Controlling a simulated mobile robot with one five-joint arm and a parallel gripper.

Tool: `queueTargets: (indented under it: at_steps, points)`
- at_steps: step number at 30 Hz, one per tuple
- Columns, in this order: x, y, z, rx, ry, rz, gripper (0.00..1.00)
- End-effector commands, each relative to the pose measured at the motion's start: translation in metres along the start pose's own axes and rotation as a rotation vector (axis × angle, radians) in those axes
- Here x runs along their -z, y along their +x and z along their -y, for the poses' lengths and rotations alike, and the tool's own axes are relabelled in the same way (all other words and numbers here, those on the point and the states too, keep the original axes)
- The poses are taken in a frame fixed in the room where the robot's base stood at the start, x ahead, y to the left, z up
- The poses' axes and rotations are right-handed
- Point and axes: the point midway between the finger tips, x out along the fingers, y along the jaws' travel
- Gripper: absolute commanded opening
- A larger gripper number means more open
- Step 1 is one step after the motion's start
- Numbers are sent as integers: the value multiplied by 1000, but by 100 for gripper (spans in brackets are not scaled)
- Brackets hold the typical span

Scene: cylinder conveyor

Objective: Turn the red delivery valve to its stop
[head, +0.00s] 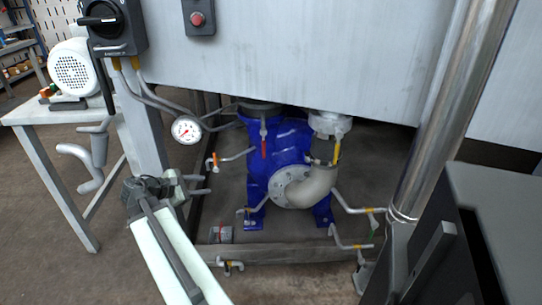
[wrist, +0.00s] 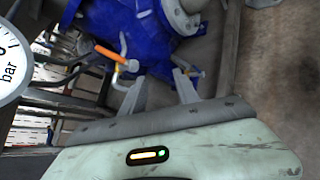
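The red valve lever (head: 263,149) hangs downward on a thin vertical pipe in front of the blue pump (head: 284,140) in the head view. My gripper (head: 207,183) is at the lower left of this lever, clearly apart from it, with its two fingers pointing right. In the wrist view the fingers of my gripper (wrist: 159,74) are spread with nothing between them. The blue pump (wrist: 125,28) fills the top there.
An orange-handled valve (head: 214,161) sits just above my gripper; its handle (wrist: 110,53) is near the left finger in the wrist view. A pressure gauge (head: 186,129) is upper left. A yellow-handled valve (head: 337,152) and a beige elbow pipe (head: 311,187) are right. A grey panel (head: 290,60) overhangs.

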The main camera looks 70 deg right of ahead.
Motion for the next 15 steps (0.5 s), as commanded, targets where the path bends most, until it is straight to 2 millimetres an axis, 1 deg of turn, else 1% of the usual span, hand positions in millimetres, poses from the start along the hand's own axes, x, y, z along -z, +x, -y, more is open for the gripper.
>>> queueTargets:
  at_steps: [1,2,3,6,9,11,15]
  points:
    - [-39,43,-3,-10,-103,133,37]
    - [-64,59,-7,-11,-175,209,37]
    - [-95,77,-10,-5,-263,300,37]
    - [-150,101,-14,28,-430,462,37]
    - [-175,109,-16,52,-517,539,37]
    - [-181,110,-17,57,-535,556,37]
    - [-185,114,-18,59,-538,558,37]
